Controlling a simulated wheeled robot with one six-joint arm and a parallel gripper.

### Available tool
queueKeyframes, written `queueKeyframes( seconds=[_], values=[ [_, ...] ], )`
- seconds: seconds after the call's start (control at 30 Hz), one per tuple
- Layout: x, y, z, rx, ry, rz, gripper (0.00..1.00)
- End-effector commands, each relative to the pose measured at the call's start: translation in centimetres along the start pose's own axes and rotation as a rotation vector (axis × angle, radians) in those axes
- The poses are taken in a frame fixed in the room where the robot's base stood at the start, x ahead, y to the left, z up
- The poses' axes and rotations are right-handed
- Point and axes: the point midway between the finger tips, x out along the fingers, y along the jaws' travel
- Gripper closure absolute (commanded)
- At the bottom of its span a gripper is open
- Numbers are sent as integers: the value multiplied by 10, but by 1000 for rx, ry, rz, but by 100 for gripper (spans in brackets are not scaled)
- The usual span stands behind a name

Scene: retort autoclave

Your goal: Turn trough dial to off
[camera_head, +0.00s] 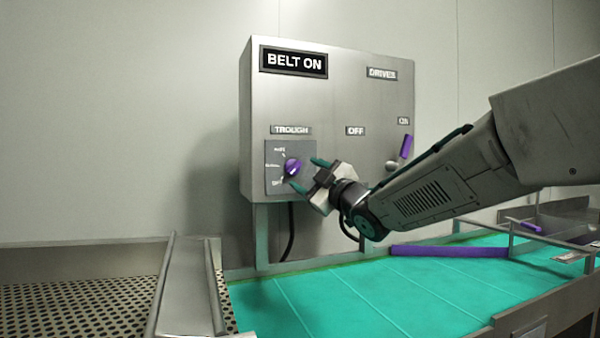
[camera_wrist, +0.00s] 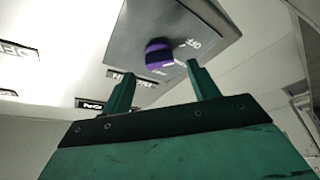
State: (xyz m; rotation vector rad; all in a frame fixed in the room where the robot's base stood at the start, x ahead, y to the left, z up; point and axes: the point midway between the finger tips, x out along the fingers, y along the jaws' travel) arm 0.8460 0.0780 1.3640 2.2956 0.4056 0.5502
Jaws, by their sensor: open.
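The trough dial is a purple knob (camera_head: 292,168) on a grey square plate (camera_head: 275,185) under the TROUGH label, at the lower left of the steel control box (camera_head: 340,95). Small markings run down the plate's left side; the lowest is too small to read surely. My gripper (camera_head: 307,174) is open, with its green fingertips close to the knob, one above and one below it. In the wrist view the knob (camera_wrist: 158,54) shows beyond and between the two open fingers (camera_wrist: 158,72). I cannot tell whether the fingers touch it.
A BELT ON sign (camera_head: 294,61) is on the box's upper left. A purple-handled lever (camera_head: 406,147) sits at its right, by the ON label, behind my arm. A green belt (camera_head: 350,295) runs below, with a perforated metal bed (camera_head: 70,300) to the left.

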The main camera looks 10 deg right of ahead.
Motion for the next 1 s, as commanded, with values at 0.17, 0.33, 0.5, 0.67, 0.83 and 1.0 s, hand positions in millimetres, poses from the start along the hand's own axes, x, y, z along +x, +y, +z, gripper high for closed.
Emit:
queueKeyframes(
  seconds=[0.17,0.33,0.5,0.67,0.83,1.0],
  values=[
    [-27,0,0,-1,-1,0,40],
    [-35,-1,0,1,1,-1,40],
    [-36,-1,0,1,1,-1,40],
    [-35,-2,4,10,-22,-7,40],
    [-48,-18,57,90,-269,-47,40],
    [-114,-46,119,253,-701,-90,40]
  ],
)
